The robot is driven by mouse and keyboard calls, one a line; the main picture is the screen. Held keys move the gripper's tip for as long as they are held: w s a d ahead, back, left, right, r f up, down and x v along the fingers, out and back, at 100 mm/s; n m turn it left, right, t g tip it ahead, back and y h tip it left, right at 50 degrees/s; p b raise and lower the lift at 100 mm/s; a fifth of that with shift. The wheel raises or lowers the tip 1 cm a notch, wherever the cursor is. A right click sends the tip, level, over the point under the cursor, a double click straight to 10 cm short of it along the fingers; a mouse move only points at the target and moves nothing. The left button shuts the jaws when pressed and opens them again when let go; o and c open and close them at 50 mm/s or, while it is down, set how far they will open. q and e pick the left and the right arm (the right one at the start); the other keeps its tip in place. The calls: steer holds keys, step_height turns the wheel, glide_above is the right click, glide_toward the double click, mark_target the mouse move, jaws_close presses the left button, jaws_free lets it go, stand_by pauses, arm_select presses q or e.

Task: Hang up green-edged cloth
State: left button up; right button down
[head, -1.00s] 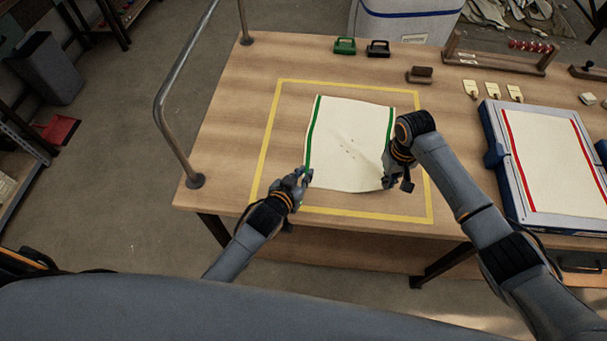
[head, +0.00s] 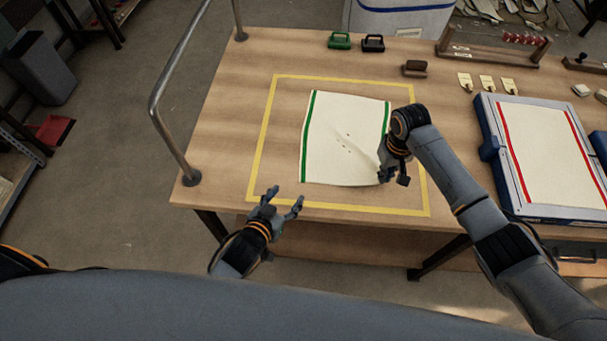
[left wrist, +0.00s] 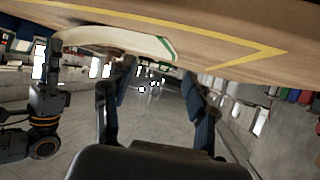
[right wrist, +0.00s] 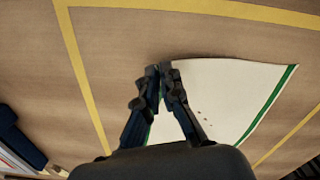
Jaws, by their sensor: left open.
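The green-edged cloth (head: 340,140) is cream with a green stripe along its left and right sides. It lies on the table inside a yellow outline, with a few dark specks near its middle and a crease toward its near right corner. My right gripper (head: 384,176) is at that corner; in the right wrist view its fingers (right wrist: 166,68) are closed together on the cloth (right wrist: 225,90). My left gripper (head: 283,197) is open and empty, apart from the cloth's near left corner, by the table's front edge. Its spread fingers (left wrist: 155,80) show in the left wrist view.
A green clip (head: 339,40) and a black clip (head: 373,43) lie at the back, near a brown block (head: 414,68). A metal rail (head: 158,105) stands at the table's left edge. A framed red-striped cloth (head: 538,150) lies to the right. The table left of the cloth is clear.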

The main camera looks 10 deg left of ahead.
mark_target(302, 176)
arm_select(q)
steer(key=x, duration=1)
stand_by(0.3)
steer(key=shift+w+d+f, duration=0.15)
steer(key=shift+w+f, duration=0.1)
steer(key=shift+w, duration=0.15)
steer(key=shift+s+f, duration=0.2)
steer(key=c, duration=1.2)
steer(key=shift+a, duration=0.2)
steer(key=shift+a+f, duration=0.1)
steer(key=r, duration=0.4)
steer(key=shift+w+r, duration=0.2)
steer(key=shift+w, duration=0.1)
steer(key=shift+r, duration=0.55)
